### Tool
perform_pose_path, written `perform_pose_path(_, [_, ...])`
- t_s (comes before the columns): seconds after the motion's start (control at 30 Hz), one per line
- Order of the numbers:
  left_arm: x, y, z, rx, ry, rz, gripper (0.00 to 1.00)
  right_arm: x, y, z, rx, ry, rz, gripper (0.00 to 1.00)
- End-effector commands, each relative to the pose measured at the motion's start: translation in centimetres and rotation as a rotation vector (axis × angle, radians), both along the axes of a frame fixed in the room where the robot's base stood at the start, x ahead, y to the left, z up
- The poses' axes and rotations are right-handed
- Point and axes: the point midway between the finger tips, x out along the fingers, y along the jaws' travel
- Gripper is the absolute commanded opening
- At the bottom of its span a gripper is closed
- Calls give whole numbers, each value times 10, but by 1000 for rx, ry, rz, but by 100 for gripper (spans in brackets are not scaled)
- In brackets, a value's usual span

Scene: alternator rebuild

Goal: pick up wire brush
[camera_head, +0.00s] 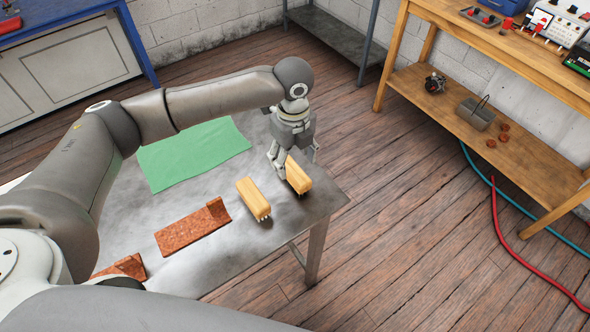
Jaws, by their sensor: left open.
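Two pale yellow wooden blocks lie side by side near the right end of the metal table (196,259). The left block (253,197) has small light bits under its near end. The right block (299,178) has a dark underside at its near end. Either could be the wire brush; I cannot tell which. My left gripper (294,163) points down at the right block's far end. It is open, with one finger at the block's left side and the other beyond its right side. Contact is unclear, and the gripper partly hides the block. My right gripper is not in view.
A green cloth (192,153) and a reddish-brown angled piece (193,228) lie on the table. Another reddish piece (128,267) is partly hidden by my arm. A wooden workbench (460,107) stands at the right, with hoses on the floor. The table's right edge is close.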

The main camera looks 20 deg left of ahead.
Motion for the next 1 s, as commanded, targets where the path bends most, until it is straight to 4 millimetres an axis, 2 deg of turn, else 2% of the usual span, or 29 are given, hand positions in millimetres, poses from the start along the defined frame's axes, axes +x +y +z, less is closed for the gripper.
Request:
perform_pose_path(0.03, [0,0,-7,0,4,1,62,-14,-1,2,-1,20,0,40])
perform_pose_path(0.1, [0,0,-14,0,0,1,62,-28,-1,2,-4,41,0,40])
perform_pose_path(0.2, [1,0,-21,-1,-1,1,62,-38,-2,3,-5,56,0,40])
perform_pose_path(0.3, [2,0,-29,0,1,2,62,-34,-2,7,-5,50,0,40])
perform_pose_path(0.5, [5,2,-57,0,2,3,62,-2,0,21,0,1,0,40])
perform_pose_path(0.6, [6,2,-68,-1,-1,2,62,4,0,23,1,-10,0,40])
perform_pose_path(0.87, [6,2,-74,-1,-3,1,62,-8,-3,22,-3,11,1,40])
perform_pose_path(0.9, [6,2,-74,-1,-3,1,61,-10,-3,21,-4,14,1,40])
perform_pose_path(1.0, [6,2,-74,-1,-3,1,48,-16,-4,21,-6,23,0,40])
